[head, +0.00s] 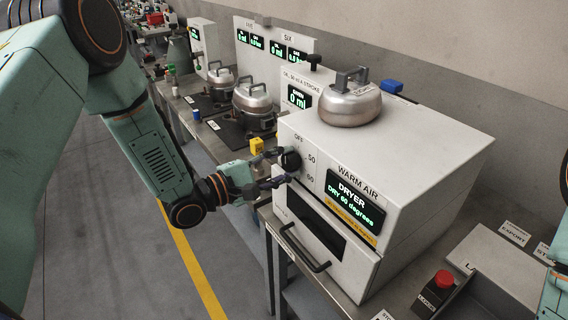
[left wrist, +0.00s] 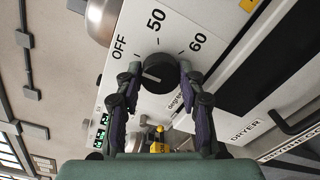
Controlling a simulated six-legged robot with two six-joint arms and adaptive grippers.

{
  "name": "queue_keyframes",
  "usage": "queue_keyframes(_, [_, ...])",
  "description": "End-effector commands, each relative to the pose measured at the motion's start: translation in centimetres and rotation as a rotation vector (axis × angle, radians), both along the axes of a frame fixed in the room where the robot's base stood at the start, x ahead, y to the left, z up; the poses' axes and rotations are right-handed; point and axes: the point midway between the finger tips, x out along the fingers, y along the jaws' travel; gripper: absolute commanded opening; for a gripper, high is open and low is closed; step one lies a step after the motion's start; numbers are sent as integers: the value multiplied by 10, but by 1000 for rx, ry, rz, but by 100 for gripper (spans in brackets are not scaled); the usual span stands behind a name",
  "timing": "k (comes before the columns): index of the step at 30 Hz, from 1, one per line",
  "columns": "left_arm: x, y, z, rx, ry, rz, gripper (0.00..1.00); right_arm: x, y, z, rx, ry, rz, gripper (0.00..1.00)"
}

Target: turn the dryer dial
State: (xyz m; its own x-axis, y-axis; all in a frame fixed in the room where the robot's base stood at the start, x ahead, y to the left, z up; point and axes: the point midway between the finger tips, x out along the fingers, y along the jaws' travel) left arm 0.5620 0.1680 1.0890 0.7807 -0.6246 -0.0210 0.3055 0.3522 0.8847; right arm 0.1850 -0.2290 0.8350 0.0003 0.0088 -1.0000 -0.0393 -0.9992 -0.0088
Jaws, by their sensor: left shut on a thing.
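The dryer (head: 420,150) is a white box with a display (head: 355,202) reading "DRYER, DRY 60 degrees". Its black round dial (head: 291,160) sits on the front face, near the marks OFF, 50 and 60. In the left wrist view the dial (left wrist: 160,72) shows a pale mark on its face; I cannot tell surely which setting it points to. My left gripper (head: 277,168) is shut on the dial, with one finger on each side; its fingers also show in the left wrist view (left wrist: 161,78). My right gripper is not in view.
A metal pot (head: 349,106) stands on the dryer's top. A door handle (head: 304,250) juts out below the dial. More pots (head: 253,100) and a yellow object (head: 256,145) stand on the bench to the left. A red button (head: 443,279) is at front right.

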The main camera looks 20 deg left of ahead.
Motion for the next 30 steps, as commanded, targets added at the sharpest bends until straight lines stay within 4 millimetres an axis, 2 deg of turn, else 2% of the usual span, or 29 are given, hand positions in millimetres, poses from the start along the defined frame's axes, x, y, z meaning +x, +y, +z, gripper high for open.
queue_keyframes(6, [2,2,2,-3,-5,8,7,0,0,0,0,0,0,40])
queue_keyframes(7, [2,2,2,-3,-5,8,40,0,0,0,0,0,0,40])
queue_keyframes(15, [1,1,1,-1,-3,4,62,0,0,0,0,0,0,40])
queue_keyframes(25, [-1,2,0,0,0,2,62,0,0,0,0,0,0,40])
queue_keyframes(30, [-11,11,0,-2,2,5,62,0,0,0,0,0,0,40])
